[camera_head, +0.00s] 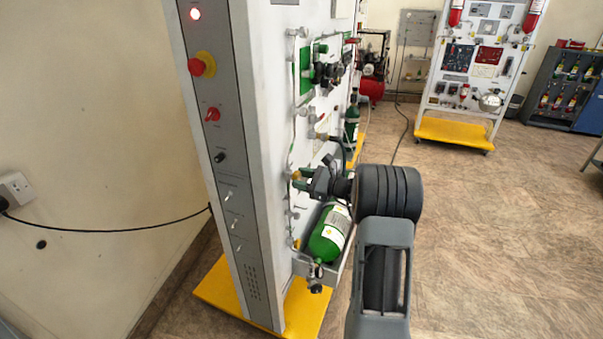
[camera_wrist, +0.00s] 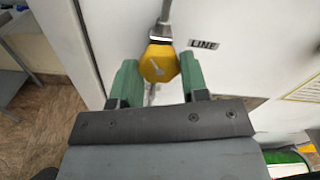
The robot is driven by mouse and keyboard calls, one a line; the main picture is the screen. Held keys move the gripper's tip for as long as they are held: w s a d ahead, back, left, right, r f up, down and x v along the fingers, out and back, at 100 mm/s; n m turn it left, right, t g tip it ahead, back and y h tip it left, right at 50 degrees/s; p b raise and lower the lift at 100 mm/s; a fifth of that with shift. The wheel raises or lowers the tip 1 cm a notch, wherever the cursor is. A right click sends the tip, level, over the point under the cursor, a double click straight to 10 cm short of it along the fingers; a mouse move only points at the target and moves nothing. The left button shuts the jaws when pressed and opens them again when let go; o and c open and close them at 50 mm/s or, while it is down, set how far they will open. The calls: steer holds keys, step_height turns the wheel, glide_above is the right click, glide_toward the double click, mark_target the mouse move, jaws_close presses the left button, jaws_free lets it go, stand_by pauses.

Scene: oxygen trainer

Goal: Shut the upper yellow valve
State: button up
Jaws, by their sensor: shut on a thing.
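The yellow valve (camera_wrist: 160,62) is a faceted knob below a metal fitting on the white panel, beside a "LINE" label (camera_wrist: 203,44). My gripper (camera_wrist: 158,78) is shut on it, with one green finger on each side. In the head view, my gripper (camera_head: 306,180) reaches the panel's edge from the right. A small yellow part, the valve (camera_head: 295,176), shows at its tip there, mostly hidden by the gripper. Another small yellowish part (camera_head: 297,243) shows lower on the same pipe line.
A green cylinder (camera_head: 329,235) lies tilted in a grey holder just below my gripper. Pipes and gauges (camera_head: 322,73) crowd the panel above. The grey side column (camera_head: 215,130) carries switches. A yellow base (camera_head: 230,297) stands on the floor. Open floor (camera_head: 500,230) lies to the right.

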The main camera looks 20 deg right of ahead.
steer(key=m+p, duration=0.3)
steer(key=m, duration=0.1)
steer(key=shift+s+r, duration=0.1)
steer(key=shift+a+m+p, duration=0.1)
steer(key=shift+m+p, duration=0.85)
steer(key=shift+m, duration=0.25)
steer(key=shift+f+m, duration=0.2)
steer(key=shift+m, duration=0.1)
steer(key=o, duration=0.9)
steer(key=shift+o, duration=0.2)
steer(key=shift+r, duration=0.1)
steer(key=b+v, duration=0.2)
steer(key=v, duration=1.2)
